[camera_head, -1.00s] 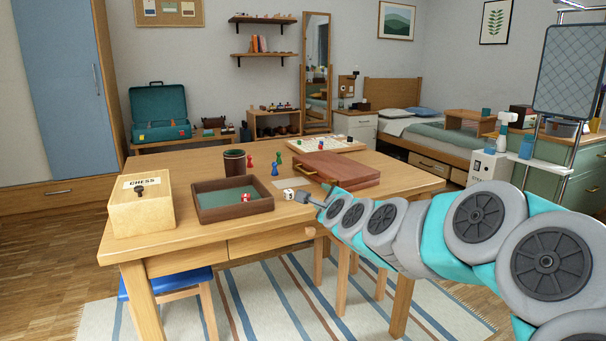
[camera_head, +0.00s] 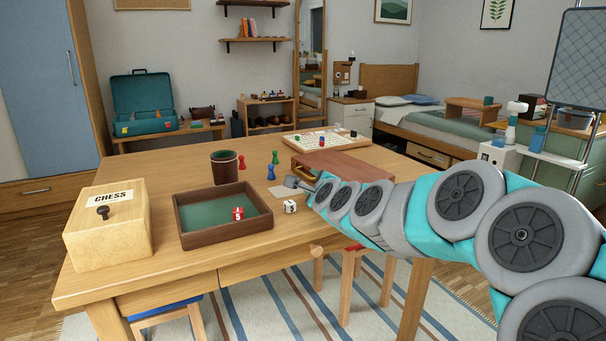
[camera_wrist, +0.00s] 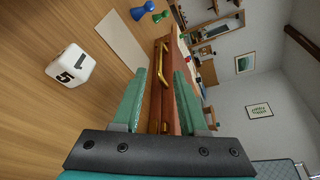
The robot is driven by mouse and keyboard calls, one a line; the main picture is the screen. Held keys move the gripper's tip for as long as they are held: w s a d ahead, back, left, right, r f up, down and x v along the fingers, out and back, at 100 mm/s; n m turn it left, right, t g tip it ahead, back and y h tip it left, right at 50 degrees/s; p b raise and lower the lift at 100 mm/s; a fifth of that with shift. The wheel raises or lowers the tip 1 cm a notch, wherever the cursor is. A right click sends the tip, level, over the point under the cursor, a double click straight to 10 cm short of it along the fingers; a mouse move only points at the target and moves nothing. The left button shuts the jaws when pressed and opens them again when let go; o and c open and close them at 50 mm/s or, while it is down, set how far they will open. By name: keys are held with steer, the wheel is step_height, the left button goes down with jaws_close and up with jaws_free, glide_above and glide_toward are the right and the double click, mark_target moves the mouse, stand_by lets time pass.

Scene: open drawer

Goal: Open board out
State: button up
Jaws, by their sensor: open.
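A closed brown folding case (camera_head: 338,163), apparently the board, lies flat on the wooden table. My arm partly covers its front in the head view. In the wrist view, the case (camera_wrist: 175,62) has a brass handle (camera_wrist: 160,58) on the side facing me. My gripper (camera_head: 296,183) is low over the table at the case's near left corner. In the wrist view my gripper (camera_wrist: 160,78) is open, with the handle just beyond and between its teal fingertips. Nothing is held, and I cannot tell whether the fingers touch the handle.
A white die (camera_head: 290,206) and a pale card (camera_head: 287,194) lie near my gripper. Blue (camera_head: 270,172), red and green pawns, a dice cup (camera_head: 225,167), a dice tray (camera_head: 184,227) and a chess box (camera_head: 108,228) stand left. A light game board (camera_head: 325,141) lies behind.

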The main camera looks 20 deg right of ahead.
mark_target(304, 175)
steer(key=shift+p+x, duration=0.3)
steer(key=shift+x, duration=3.15)
steer(key=shift+c, duration=0.2)
jaws_close()
